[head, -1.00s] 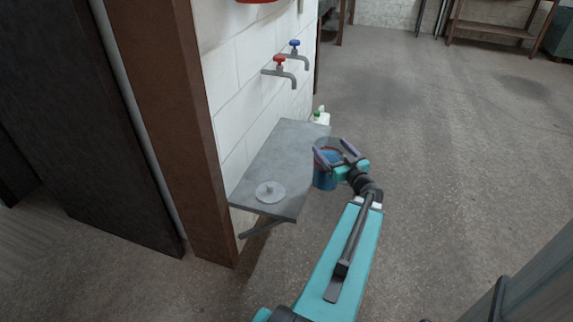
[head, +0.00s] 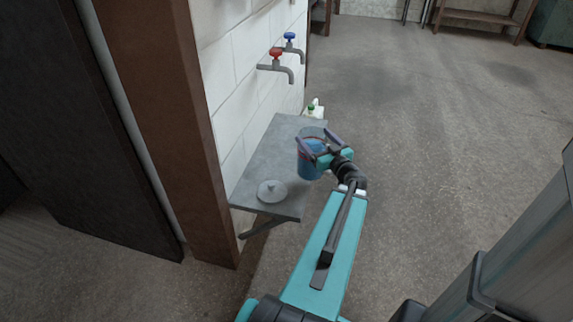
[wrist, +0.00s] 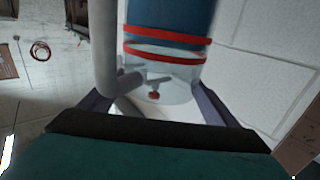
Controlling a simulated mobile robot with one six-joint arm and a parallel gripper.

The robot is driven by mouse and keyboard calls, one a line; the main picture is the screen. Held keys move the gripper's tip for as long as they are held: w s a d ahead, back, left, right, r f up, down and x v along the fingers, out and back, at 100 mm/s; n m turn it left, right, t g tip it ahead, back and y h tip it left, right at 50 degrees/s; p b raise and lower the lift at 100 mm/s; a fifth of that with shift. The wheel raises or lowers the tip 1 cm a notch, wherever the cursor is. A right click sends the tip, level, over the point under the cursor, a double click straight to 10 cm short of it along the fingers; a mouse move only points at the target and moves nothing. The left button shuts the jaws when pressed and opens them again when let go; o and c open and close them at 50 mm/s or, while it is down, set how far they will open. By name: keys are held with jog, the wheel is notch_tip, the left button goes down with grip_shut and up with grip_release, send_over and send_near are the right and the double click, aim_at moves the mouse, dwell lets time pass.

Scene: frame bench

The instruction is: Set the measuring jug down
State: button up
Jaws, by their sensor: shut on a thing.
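The measuring jug (head: 309,165) is a clear vessel with blue contents. In the head view it is at the right edge of the grey wall shelf (head: 262,158), overlapping it in the picture; I cannot tell whether it touches the shelf. My gripper (head: 319,145) is shut around its upper part from the right. In the wrist view the jug (wrist: 165,75) shows blue contents, red bands and clear wall between my two fingers. The jug's base is not clear to see.
A round metal lid with a knob (head: 272,191) lies on the shelf's near end. A bottle with a green part (head: 312,109) stands at the far end. A red-handled tap (head: 276,62) and a blue-handled tap (head: 291,45) stick out above. The shelf's middle is clear.

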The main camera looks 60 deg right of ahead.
jog(key=shift+d+r, duration=0.1)
jog(key=shift+r, duration=0.05)
jog(key=w+d+r+b, duration=0.2)
jog(key=w, duration=0.5)
jog(key=w+d+r+y+b, duration=0.1)
jog(key=w+r, duration=0.2)
jog(key=w, duration=0.4)
jog(key=shift+d+n+t+b, duration=0.3)
jog(key=shift+d+n+b, duration=0.05)
jog(key=shift+n, duration=0.05)
jog(key=shift+f+b, duration=1.05)
jog(key=shift+f, duration=1.45)
jog(key=shift+f+b, duration=1.05)
jog(key=shift+f, duration=1.35)
